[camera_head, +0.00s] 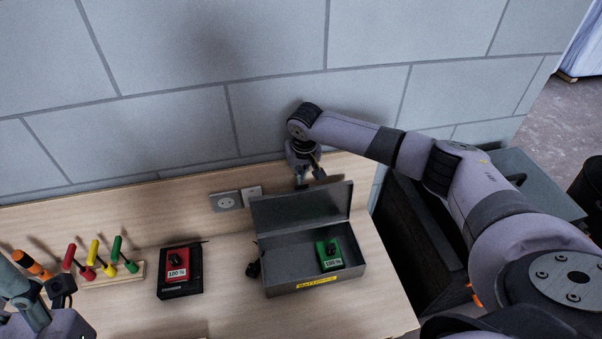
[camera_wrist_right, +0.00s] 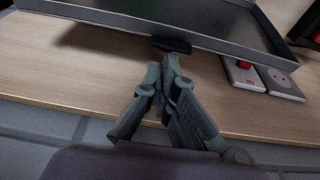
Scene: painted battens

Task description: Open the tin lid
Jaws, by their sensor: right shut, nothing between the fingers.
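The grey metal tin (camera_head: 283,275) stands on the wooden bench with a yellow label on its front. Its lid (camera_head: 300,212) stands raised at the back, so the inside shows. A green battery-like block (camera_head: 328,254) marked 100 % lies inside at the right. My right gripper (camera_head: 310,178) is shut and empty behind the lid's upper edge. In the right wrist view its fingers (camera_wrist_right: 166,72) point at a black tab (camera_wrist_right: 172,45) on the metal edge; contact cannot be told. Part of my left gripper (camera_head: 45,298) shows at the lower left; its jaws are unclear.
A red block on a black base (camera_head: 180,272) sits left of the tin. A wooden rack (camera_head: 110,275) holds several coloured-handled tools. The wall stands close behind my right gripper. Bare bench lies in front.

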